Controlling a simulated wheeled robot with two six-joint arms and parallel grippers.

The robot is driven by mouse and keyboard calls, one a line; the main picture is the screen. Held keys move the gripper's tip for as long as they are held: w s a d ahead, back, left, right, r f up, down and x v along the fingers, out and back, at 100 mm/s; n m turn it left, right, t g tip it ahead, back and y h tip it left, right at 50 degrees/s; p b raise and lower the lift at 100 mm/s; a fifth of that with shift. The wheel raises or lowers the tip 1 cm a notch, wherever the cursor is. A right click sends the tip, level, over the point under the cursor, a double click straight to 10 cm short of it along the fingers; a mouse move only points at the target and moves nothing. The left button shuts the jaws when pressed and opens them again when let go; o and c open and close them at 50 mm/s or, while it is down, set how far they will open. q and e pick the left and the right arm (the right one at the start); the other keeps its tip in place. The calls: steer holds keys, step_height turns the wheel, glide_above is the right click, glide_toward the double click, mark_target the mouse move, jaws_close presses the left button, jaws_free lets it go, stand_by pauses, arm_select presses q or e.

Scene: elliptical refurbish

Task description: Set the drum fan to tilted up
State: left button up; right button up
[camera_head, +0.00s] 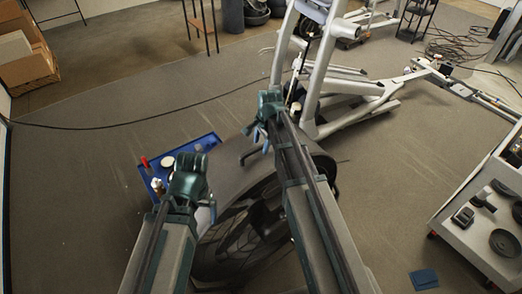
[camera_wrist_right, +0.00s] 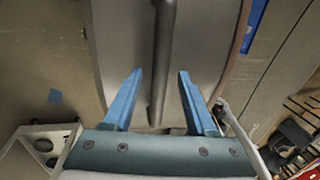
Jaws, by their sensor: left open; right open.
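The drum fan stands below my arms in the head view, with a grey rounded shell (camera_head: 232,178) and a dark round grille side (camera_head: 225,245) facing the near side. My right forearm hides part of it. In the right wrist view the shell (camera_wrist_right: 205,45) fills the middle, with a dark bar-like handle (camera_wrist_right: 163,55) running along it. My right gripper (camera_wrist_right: 160,74) is open, with its blue fingers on either side of the handle, apart from it. My left gripper (camera_head: 207,207) is open at the fan's left side; its contact with the fan cannot be told.
A blue tray (camera_head: 205,143) with small items lies on the floor left of the fan. A grey elliptical machine (camera_head: 310,85) stands behind. A white cart (camera_head: 460,245) with dark parts is at the right. A black cable (camera_head: 130,126) crosses the floor.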

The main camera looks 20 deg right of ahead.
steer(key=shift+f, duration=0.2)
jaws_close()
stand_by(1.4)
